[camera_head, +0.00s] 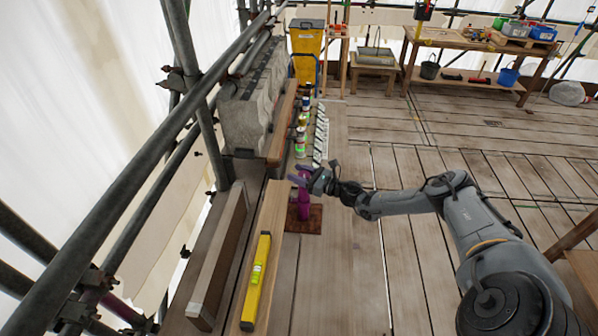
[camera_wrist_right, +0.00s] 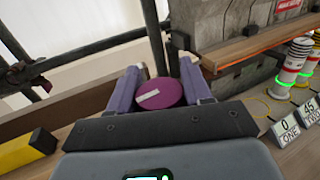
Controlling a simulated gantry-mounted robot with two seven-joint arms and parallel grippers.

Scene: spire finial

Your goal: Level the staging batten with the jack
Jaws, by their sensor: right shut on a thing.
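The pale staging batten (camera_head: 265,215) runs along the left side of the floor. A yellow spirit level (camera_head: 256,285) lies on its near part; the level's end also shows in the right wrist view (camera_wrist_right: 28,148). The level's bubble is too small to read. The magenta jack (camera_head: 304,203) stands upright on a dark red-brown plate (camera_head: 316,220), right beside the batten. My right gripper (camera_head: 304,178) is at the jack's top. In the right wrist view its purple fingers are shut on the jack's round purple knob (camera_wrist_right: 160,93), which has a pale mark. My left gripper is out of view.
Numbered cards (camera_head: 321,135) and several canisters with green rings (camera_head: 301,135) stand beyond the jack. Grey stone blocks (camera_head: 250,110) and scaffold poles (camera_head: 150,150) line the left. The plank floor right of the batten is mostly clear. A workbench (camera_head: 470,42) stands far back.

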